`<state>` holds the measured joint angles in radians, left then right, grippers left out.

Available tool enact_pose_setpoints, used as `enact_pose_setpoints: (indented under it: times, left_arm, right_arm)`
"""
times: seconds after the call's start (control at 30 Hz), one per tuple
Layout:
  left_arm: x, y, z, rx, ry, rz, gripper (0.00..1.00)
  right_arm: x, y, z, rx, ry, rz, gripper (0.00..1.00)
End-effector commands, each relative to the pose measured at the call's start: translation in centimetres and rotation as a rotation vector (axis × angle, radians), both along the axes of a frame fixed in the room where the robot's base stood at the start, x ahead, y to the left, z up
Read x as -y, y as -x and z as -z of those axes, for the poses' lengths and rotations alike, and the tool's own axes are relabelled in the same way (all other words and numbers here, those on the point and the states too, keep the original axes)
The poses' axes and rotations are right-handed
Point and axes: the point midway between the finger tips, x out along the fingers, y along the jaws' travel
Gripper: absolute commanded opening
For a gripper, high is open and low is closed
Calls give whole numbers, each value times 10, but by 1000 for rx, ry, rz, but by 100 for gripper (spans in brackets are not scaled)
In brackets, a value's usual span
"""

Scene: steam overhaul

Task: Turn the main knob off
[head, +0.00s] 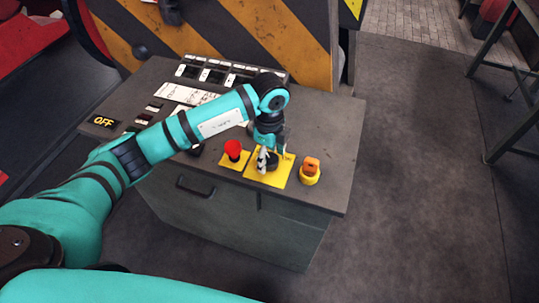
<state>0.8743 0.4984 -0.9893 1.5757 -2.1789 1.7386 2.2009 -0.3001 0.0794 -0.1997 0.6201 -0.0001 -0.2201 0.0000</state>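A grey control cabinet (334,127) stands in front of me. On its top, a black knob (273,163) sits on a large yellow plate (271,180), likely the main knob. My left gripper (270,156) points down at this knob, with its fingertips right at or around it. The gripper and wrist partly cover the knob, and I cannot tell whether the fingers touch it or how far they are closed. The knob's turn position is too small to read. My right gripper is not in view.
A red mushroom button (233,149) stands left of the yellow plate. An orange switch (311,165) on a yellow base stands to its right. Floor right of the cabinet is clear; a metal-framed table (507,100) stands beyond.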

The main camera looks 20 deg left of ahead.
Motion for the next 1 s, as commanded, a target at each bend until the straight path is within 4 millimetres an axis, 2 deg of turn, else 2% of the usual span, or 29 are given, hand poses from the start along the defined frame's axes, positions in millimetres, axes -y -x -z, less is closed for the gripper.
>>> enact_pose_setpoints:
  times: [0.3, 0.43, 0.8, 1.0]
  left_arm:
    - [0, 0, 0, -1, 0, 2, 70]
    - [0, -1, -11, 3, 1, 1, 70]
    - [0, -1, -85, 4, 0, 2, 70]
    - [0, -1, -113, 2, 1, 1, 70]
  right_arm:
    - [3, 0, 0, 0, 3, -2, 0]
    - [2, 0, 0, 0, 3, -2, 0]
    - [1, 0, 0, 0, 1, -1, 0]
    - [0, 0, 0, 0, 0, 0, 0]
